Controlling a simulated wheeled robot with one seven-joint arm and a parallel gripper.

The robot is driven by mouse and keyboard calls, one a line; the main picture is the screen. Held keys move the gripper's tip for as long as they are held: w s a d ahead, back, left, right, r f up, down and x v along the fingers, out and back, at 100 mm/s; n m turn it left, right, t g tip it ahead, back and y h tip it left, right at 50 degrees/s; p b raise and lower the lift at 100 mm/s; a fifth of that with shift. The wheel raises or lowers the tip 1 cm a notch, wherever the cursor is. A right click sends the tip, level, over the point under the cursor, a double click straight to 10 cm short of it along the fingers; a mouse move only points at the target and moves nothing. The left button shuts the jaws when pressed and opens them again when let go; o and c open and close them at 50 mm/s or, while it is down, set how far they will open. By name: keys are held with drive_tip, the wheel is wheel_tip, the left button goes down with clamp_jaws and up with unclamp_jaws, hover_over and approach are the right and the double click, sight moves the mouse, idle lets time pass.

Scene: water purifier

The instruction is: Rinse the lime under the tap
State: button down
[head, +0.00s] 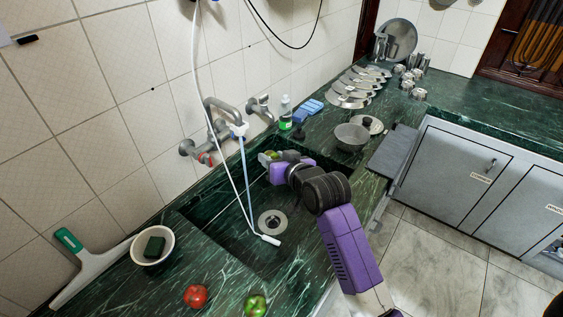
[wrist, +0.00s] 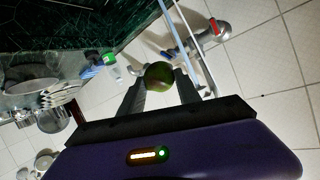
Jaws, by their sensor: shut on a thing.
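The lime (wrist: 159,76) is round and green with a brownish side. It is held between the fingertips of my gripper (wrist: 160,84) in the wrist view. In the head view my gripper (head: 269,157) is over the back right part of the dark green sink (head: 205,238), with a bit of green showing at its tips. The metal tap (head: 222,107) is on the tiled wall, up and left of my gripper; its spout ends in a white fitting. The lime is to the right of the spout, apart from it.
A white hose (head: 226,170) hangs in front of the tap into the sink, near the drain (head: 272,222). A second pale line runs down from the spout; I cannot tell whether it is water.

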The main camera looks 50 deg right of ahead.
drive_tip(key=w+a+f+b, duration=0.1)
drive_tip(key=w+f+b, duration=0.1)
drive_tip(key=w, duration=0.7)
drive_tip(key=shift+w+a+f+b, duration=0.15)
drive_tip(key=shift+a+f+b, duration=0.1)
drive_tip(key=shift+b, duration=0.4)
drive_tip(key=shift+d+r, duration=0.1)
drive_tip(key=shift+d, duration=0.3)
drive_tip(key=shift+a, duration=0.15)
idle(0.4)
drive_tip(key=shift+a+p, duration=0.3)
drive_tip(key=shift+p, duration=0.05)
drive_tip(key=shift+d, duration=0.25)
